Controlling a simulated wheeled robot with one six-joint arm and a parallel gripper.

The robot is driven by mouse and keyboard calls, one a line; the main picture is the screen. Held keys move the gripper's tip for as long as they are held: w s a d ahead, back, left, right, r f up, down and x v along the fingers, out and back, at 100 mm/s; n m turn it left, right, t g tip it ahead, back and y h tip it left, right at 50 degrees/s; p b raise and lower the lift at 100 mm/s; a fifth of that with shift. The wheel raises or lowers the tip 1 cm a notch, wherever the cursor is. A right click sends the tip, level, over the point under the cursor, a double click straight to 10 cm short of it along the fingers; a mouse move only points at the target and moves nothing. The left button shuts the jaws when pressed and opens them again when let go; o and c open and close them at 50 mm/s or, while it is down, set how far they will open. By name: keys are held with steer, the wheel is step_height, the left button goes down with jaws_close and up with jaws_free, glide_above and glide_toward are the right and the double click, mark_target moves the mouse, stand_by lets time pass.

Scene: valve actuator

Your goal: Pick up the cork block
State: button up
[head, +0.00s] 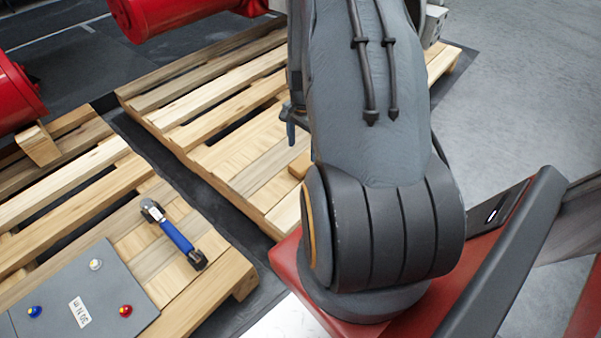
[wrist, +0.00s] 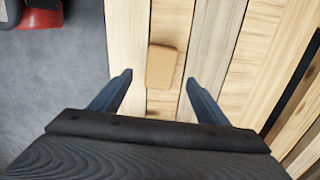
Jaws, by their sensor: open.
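The cork block (wrist: 162,67) is a small tan block lying on the pale slats of a wooden pallet, in the upper middle of the wrist view. In the head view, a tan piece that looks like the cork block (head: 299,165) shows at the left edge of my arm, mostly hidden behind it. My gripper (wrist: 159,79) is open and empty. Its two dark blue fingers stand apart, one to each side of the block's near end in the picture, not visibly touching it. In the head view, part of my gripper (head: 290,128) shows left of the arm.
A blue-handled tool (head: 174,233) lies on the near pallet (head: 236,274), beside a grey panel (head: 72,262) with coloured knobs. A dark gap separates the pallets. Grey floor (head: 520,90) is clear at right.

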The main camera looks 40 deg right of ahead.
steer(key=shift+d+f+b, duration=0.2)
steer(key=shift+f+b, duration=0.15)
steer(key=shift+f, duration=0.6)
steer(key=shift+f+b, duration=2)
steer(key=shift+f, duration=1.3)
steer(key=shift+r, duration=0.1)
steer(key=c, duration=1.2)
steer(key=shift+r+p, duration=2.45)
steer(key=shift+r, duration=2.55)
